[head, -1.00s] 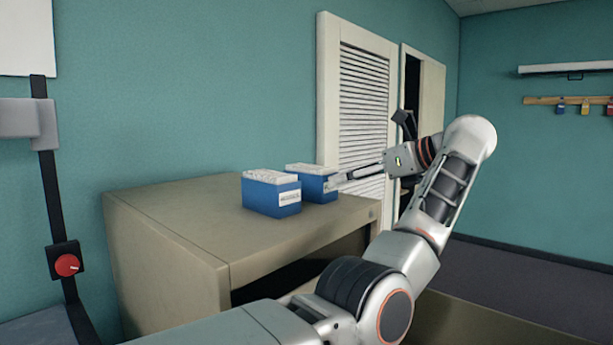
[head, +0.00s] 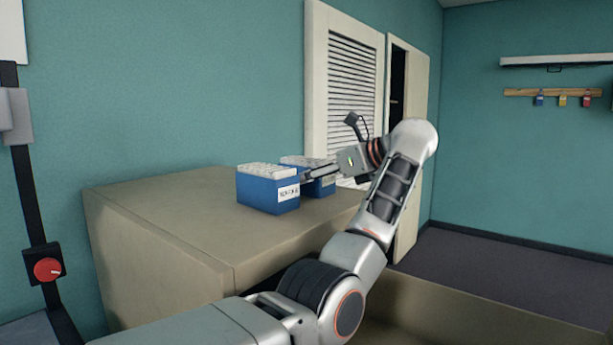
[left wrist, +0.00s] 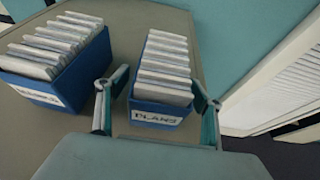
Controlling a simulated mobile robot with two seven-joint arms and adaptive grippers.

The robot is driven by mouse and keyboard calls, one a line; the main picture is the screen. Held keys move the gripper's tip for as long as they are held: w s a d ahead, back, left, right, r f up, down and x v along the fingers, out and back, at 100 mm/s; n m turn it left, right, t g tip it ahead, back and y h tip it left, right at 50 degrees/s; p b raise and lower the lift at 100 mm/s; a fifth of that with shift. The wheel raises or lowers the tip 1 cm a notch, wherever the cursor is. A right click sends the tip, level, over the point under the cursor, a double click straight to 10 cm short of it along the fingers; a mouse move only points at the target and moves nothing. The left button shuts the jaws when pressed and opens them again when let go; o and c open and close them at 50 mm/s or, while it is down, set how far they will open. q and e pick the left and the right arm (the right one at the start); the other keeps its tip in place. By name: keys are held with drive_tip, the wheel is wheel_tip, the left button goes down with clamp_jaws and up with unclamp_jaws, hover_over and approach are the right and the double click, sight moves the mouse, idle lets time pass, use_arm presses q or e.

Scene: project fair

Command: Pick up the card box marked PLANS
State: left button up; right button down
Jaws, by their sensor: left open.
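The card box marked PLANS (left wrist: 157,109) is a blue box with a row of white cards, standing upright on the cabinet top. In the head view the PLANS box (head: 322,187) is the rear one, partly hidden by the other box and my gripper. My left gripper (head: 306,177) is open, its fingers reaching in from the right. In the left wrist view the left gripper's fingers (left wrist: 157,108) stand on either side of the PLANS box's labelled end, with gaps visible. My right gripper is not in view.
A second blue card box (head: 267,194) stands close to the left of the PLANS box; its label is hard to read. Both are on the beige cabinet (head: 160,205). A louvred white door (head: 353,85) is behind. The cabinet's left part is bare.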

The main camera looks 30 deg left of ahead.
use_arm(q)
drive_tip(key=shift+x, duration=1.1)
drive_tip(key=shift+d, duration=0.1)
drive_tip(key=c, duration=1.5)
drive_tip(key=shift+o, duration=0.2)
drive_tip(key=shift+r, duration=0.1)
drive_tip(key=shift+r, duration=0.1)
